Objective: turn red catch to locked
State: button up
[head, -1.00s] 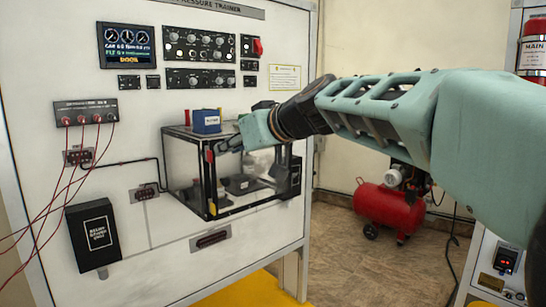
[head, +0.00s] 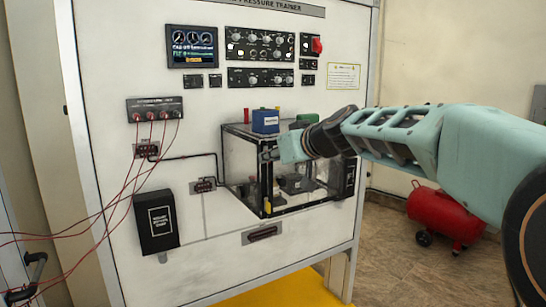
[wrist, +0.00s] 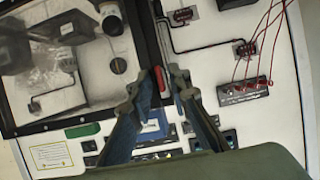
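The red catch (wrist: 161,79) is a small red bar on the dark edge of a clear-walled box, seen in the wrist view. It lies between the tips of my gripper (wrist: 162,84), whose two fingers are apart. I cannot tell whether either finger touches it. In the head view my gripper (head: 270,156) is at the front vertical edge of the clear box (head: 243,186) and hides the catch. Whether the catch is in its locked position cannot be told.
A blue block (head: 265,121) and a green block (head: 307,117) are on top of the box. The trainer panel (head: 215,105) stands behind it. Red cables (head: 120,190) hang at the left. A red compressor (head: 445,212) sits on the floor at the right.

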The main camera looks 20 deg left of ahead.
grip_shut()
jog(key=shift+w+d+f+m+g+y+b, duration=0.2)
jog(key=shift+m+g+y+b, duration=0.35)
jog(key=shift+m+y+b, duration=1.1)
jog(key=shift+w+d+f+m+g+y+b, duration=0.15)
jog(key=shift+m+g+y+b, duration=0.4)
jog(key=shift+m+b, duration=2.1)
jog(key=shift+w+d+f+m+g+y+b, duration=0.1)
jog(key=shift+f+m+g+y+b, duration=0.3)
jog(key=shift+m+y+b, duration=1.3)
jog(key=shift+r+m+h+b, duration=0.25)
jog(key=shift+m+h, duration=0.25)
jog(key=shift+m, duration=0.4)
jog(key=shift+o, duration=1.2)
grip_release()
